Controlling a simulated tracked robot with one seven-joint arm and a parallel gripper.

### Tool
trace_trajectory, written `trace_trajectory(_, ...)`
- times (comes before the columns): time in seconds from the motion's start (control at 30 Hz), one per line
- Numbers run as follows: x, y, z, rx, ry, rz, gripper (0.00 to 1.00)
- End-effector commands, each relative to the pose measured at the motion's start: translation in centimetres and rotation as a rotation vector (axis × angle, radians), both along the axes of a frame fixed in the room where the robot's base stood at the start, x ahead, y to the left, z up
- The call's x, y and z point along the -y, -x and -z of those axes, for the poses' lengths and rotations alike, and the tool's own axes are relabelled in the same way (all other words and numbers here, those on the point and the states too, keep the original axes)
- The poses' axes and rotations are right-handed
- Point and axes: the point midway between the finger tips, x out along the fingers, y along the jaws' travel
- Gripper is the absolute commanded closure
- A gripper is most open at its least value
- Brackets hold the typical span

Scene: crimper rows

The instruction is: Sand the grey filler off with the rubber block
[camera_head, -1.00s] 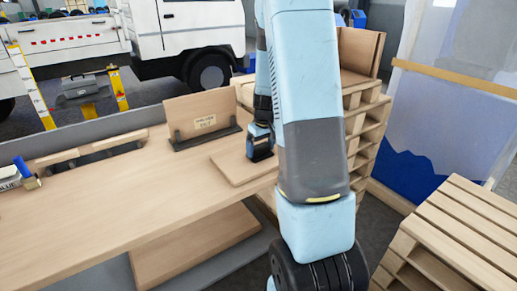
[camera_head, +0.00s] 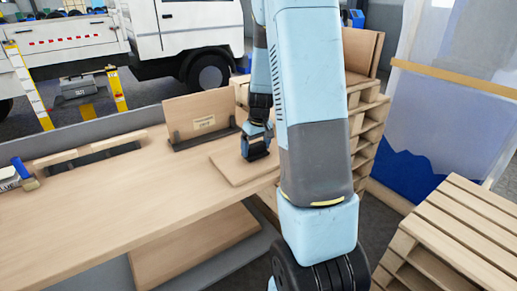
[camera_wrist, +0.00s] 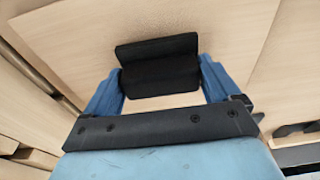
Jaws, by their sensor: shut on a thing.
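The black rubber block (camera_wrist: 160,68) is between the blue fingers of my gripper (camera_wrist: 158,84) in the wrist view. My gripper is shut on it. In the head view my gripper (camera_head: 256,146) holds the block low over the right part of a flat wooden board (camera_head: 228,174) at the bench's right end. The block looks to be on or just above the board; I cannot tell whether they touch. No grey filler shows on the visible part of the board; the area under the block and gripper is hidden.
A wooden panel with a label (camera_head: 203,122) stands upright in a dark holder behind the board. A blue-handled brush (camera_head: 25,174) and a white container (camera_head: 7,179) are at the bench's far left. Stacked pallets (camera_head: 362,130) stand at right. The bench's middle (camera_head: 120,205) is clear.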

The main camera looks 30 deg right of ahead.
Motion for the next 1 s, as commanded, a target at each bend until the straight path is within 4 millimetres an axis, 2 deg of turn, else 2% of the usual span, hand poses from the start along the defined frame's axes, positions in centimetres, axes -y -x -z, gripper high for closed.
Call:
trace_trajectory(0.6, 0.3, -0.1, -5.8, 0.005, 0.002, 0.002, 0.39)
trace_trajectory(0.77, 0.3, -0.1, -6.6, 0.004, 0.002, 0.004, 0.39)
trace_trajectory(1.0, 0.3, 0.0, -6.6, 0.003, 0.001, 0.005, 0.39)
